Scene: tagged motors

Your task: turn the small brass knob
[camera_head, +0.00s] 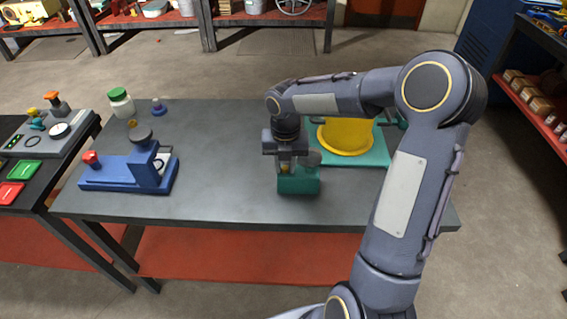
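My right gripper (286,167) points down over the left part of a small teal box (298,186) near the front middle of the grey table. A small brass-yellow bit (285,168), possibly the brass knob, shows at its fingertips, mostly hidden by the gripper. I cannot tell whether the fingers are closed on it or only around it. A round grey knob (310,158) on the box stands just right of the gripper. My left gripper is not in view.
A yellow round part on a teal base (372,157) sits behind my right arm. A blue device (125,172), a green-capped jar (121,102) and a small purple-blue item (158,106) stand on the left. The table (225,150) between is clear.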

